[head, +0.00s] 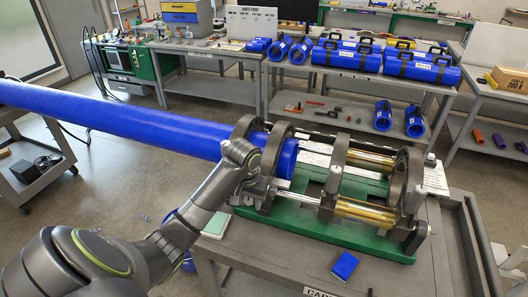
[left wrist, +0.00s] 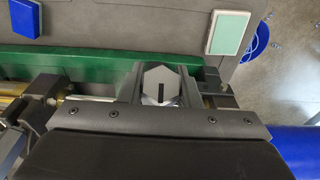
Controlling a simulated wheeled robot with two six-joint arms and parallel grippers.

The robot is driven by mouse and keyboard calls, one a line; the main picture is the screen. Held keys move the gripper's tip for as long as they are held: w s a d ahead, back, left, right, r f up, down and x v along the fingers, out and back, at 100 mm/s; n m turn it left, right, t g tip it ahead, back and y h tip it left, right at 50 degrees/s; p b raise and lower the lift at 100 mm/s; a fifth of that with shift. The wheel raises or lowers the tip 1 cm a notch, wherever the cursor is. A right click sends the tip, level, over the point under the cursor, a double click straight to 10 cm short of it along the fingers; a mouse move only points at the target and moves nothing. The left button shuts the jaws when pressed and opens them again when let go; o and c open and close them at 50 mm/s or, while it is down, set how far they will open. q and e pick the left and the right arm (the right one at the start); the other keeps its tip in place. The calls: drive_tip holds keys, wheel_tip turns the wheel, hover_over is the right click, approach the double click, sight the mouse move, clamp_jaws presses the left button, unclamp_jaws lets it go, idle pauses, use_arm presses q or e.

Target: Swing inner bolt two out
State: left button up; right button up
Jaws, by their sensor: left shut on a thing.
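The fusion machine (head: 330,225) stands on the cart, with its round clamp rings, brass cylinders and green base. The long blue pipe (head: 130,125) comes in from the left and passes through the two left clamp rings. My left gripper (head: 262,187) is at the near side of these rings, low on the clamp. In the left wrist view, the left gripper (left wrist: 163,88) is shut on a grey hex bolt head (left wrist: 160,78) with a dark slot mark, between its two fingers. The bolt's shank is hidden, and I cannot tell its number. My right gripper is out of view.
A blue pad (head: 344,265) lies on the cart top (head: 290,267) near the front. A pale green pad (head: 216,225) lies by the cart's left edge; it also shows in the left wrist view (left wrist: 228,33). A bench (head: 365,85) with blue pipe pieces stands behind.

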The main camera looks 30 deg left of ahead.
use_arm(q)
drive_tip(key=shift+s+f, duration=0.1)
drive_tip(key=shift+f, duration=0.15)
drive_tip(key=shift+s+d+f, duration=0.1)
drive_tip(key=shift+s+f, duration=0.1)
drive_tip(key=shift+f, duration=0.4)
drive_tip(key=shift+s+d+f, duration=0.1)
drive_tip(key=shift+s+f, duration=0.1)
drive_tip(key=shift+f, duration=0.45)
drive_tip(key=shift+s+f, duration=0.15)
drive_tip(key=shift+f, duration=0.3)
drive_tip(key=o, duration=1.7)
drive_tip(key=shift+a+r, duration=0.1)
